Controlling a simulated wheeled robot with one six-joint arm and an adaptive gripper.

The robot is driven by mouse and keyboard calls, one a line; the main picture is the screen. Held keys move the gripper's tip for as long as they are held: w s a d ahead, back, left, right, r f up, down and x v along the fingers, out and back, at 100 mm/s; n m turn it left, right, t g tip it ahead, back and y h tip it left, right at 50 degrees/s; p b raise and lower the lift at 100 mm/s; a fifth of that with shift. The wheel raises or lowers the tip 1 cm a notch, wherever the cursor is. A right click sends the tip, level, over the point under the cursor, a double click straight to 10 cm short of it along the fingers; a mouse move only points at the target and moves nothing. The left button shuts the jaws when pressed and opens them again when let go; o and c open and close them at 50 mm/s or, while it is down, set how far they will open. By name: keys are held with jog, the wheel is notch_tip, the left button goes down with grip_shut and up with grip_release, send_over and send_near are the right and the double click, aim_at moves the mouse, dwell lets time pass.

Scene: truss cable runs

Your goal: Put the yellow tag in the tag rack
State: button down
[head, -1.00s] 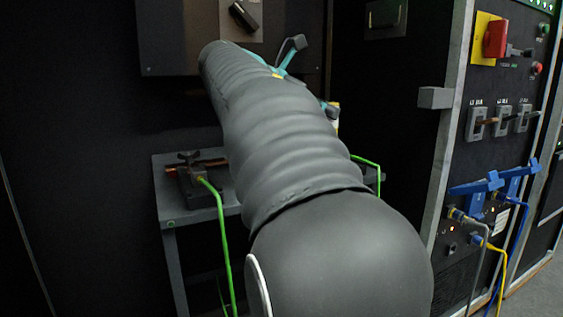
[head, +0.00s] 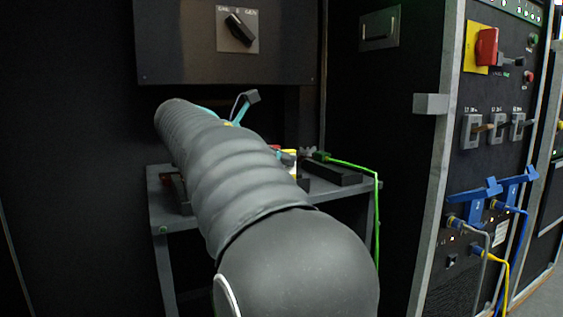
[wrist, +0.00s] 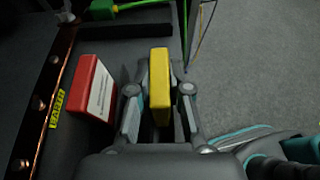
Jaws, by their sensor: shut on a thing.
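The yellow tag (wrist: 160,75) is a flat block held upright between the two fingers of my gripper (wrist: 160,92) in the wrist view. My gripper is shut on it. A red tag (wrist: 84,86) with a white label stands just left of the gripper, apart from the yellow one. In the head view my arm hides most of the gripper. A small yellow patch (head: 293,165) shows past the arm above the bench. I cannot clearly make out the tag rack in either view.
A grey bench (head: 160,215) stands under the dark switch panel (head: 180,45). A copper bar (wrist: 48,85) with a yellow EARTH label (wrist: 57,108) runs along the left. A green cable (head: 352,165) leaves a black block (head: 335,175) at the bench's right. Open floor (wrist: 260,65) lies right.

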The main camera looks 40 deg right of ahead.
jog(key=shift+f, duration=0.15)
jog(key=c, duration=1.1)
grip_release()
jog(key=shift+r, duration=0.25)
jog(key=p+v, duration=0.3)
jog(key=v, duration=0.9)
jog(key=shift+p, duration=0.3)
jog(key=shift+f, duration=0.1)
